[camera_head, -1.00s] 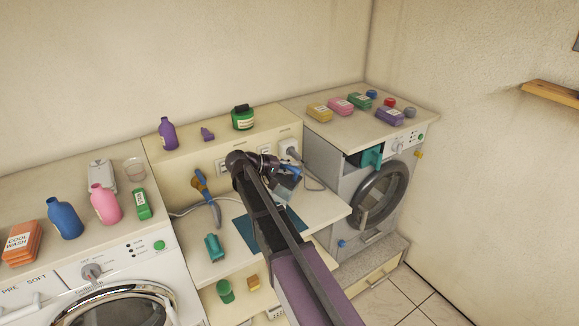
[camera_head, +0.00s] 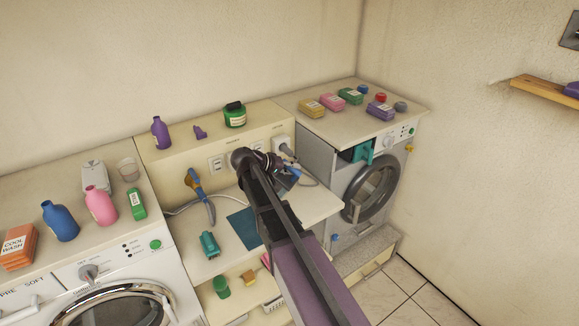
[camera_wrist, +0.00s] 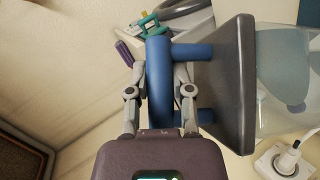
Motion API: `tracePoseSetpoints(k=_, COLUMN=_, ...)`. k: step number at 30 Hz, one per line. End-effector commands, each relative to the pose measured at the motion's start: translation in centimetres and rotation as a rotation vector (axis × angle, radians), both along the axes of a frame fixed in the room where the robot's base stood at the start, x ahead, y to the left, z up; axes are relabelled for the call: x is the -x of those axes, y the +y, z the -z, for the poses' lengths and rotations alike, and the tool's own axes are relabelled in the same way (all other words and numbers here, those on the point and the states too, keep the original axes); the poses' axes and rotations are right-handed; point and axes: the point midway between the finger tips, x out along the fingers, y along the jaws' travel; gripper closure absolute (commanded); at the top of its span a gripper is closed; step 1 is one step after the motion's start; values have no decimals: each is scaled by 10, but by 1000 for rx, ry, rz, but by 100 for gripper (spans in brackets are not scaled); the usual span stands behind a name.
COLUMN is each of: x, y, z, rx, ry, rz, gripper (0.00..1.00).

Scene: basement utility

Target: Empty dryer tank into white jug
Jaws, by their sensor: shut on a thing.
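My gripper (camera_wrist: 160,85) is shut on the blue handle (camera_wrist: 160,60) of the dryer tank. The tank has a dark grey front plate (camera_wrist: 228,85) and a clear body (camera_wrist: 285,80) running to the right in the wrist view. In the head view my arm hides most of the tank; a bit of its blue handle (camera_head: 292,169) shows above the counter. The dryer (camera_head: 375,185) stands right, with a dark opening at its upper left and a teal piece (camera_head: 366,152) there. A white container (camera_head: 93,176), possibly the jug, sits on the left washer.
A plugged socket (camera_head: 282,145) is close behind the tank and shows in the wrist view (camera_wrist: 285,160). A hose (camera_head: 205,200) and a teal item (camera_head: 208,244) lie on the counter (camera_head: 195,265). Bottles and a clear cup (camera_head: 129,170) crowd the washer top.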

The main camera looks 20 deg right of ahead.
Motion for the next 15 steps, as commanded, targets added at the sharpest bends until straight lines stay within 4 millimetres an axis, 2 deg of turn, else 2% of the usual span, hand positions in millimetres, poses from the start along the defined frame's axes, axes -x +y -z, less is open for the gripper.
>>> tracePoseSetpoints(k=4, x=8, y=-8, z=1, rx=-51, ry=-49, rz=1, gripper=100)
tracePoseSetpoints(k=15, x=8, y=-9, z=4, rx=-73, ry=-69, rz=1, gripper=100)
